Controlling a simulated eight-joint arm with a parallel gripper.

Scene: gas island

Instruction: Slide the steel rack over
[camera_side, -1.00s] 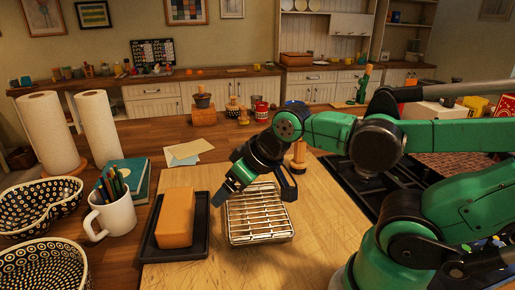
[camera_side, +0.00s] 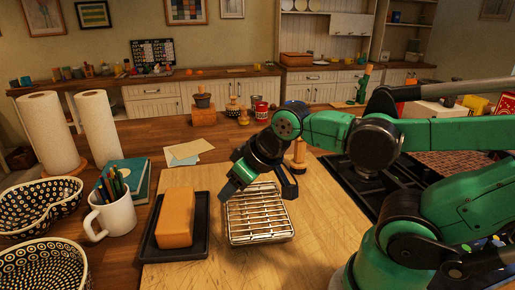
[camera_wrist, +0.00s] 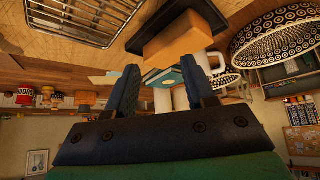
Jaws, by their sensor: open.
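The steel rack (camera_side: 258,215) lies flat on the wooden board (camera_side: 300,250), with its wire bars over a shallow frame. My gripper (camera_side: 262,192) is over the rack's far end in the side view, fingers apart, with nothing between them. Whether a finger touches the rack I cannot tell. In the wrist view the rack (camera_wrist: 80,15) is at the upper left, and my gripper's two fingers (camera_wrist: 162,92) stand apart and empty.
An orange block (camera_side: 175,218) sits on a dark tray (camera_side: 202,240) left of the rack. A white mug (camera_side: 117,217) of pencils and patterned bowls (camera_side: 45,270) stand farther left. A wooden peg-like item (camera_side: 299,152) stands behind my gripper. The board right of the rack is clear.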

